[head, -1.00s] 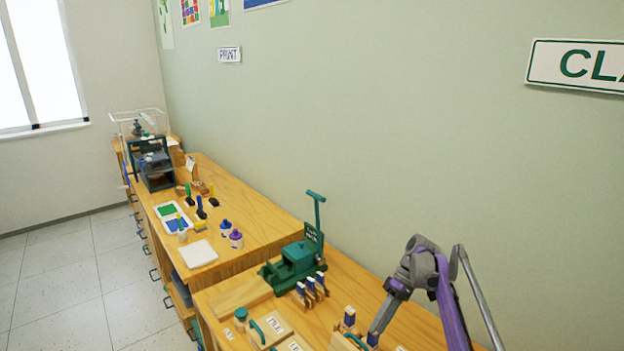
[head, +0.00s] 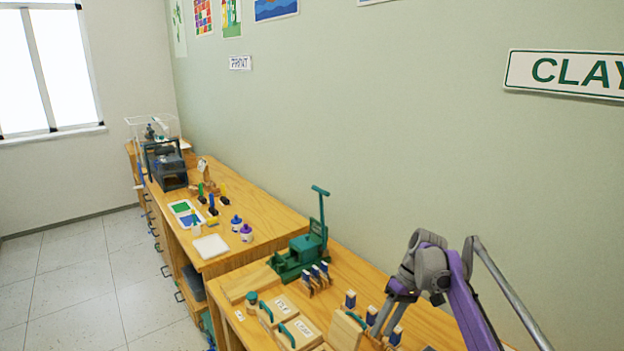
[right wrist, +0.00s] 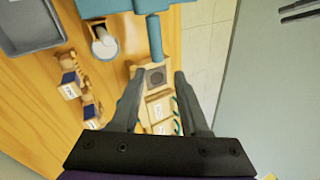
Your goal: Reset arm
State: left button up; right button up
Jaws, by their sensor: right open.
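My right arm, grey and purple, comes in at the lower right of the head view. Its gripper (head: 382,318) points down above the near wooden counter (head: 345,275). In the right wrist view the two dark fingers of this gripper (right wrist: 158,78) are spread apart with nothing between them. Wooden boxes with white labels (right wrist: 158,108) show beyond the fingers, below the gripper. My left gripper is not in view.
A green hand-cranked machine (head: 298,257) stands near the wall. Lidded wooden boxes (head: 300,333) line the front edge. Small blue-topped wooden pieces (head: 318,277) stand nearby. The far counter (head: 262,215) holds printing tools. Open floor (head: 85,275) lies left.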

jog(key=s+r+m+t+h, duration=0.1)
jog(key=s+r+m+t, duration=0.15)
jog(key=s, duration=0.45)
jog(key=s+f+m+t+h, duration=0.1)
jog(key=s+f+t+h, duration=0.1)
jog(key=s, duration=1)
jog(key=s+f+m+t+h, duration=0.1)
jog(key=s+f+t, duration=0.3)
jog(key=s, duration=0.7)
notch_tip(320, 180, down, 3)
jog(key=shift+s+r+m+h, duration=0.15)
jog(key=shift+s+m+h, duration=0.2)
jog(key=shift+s+h, duration=0.05)
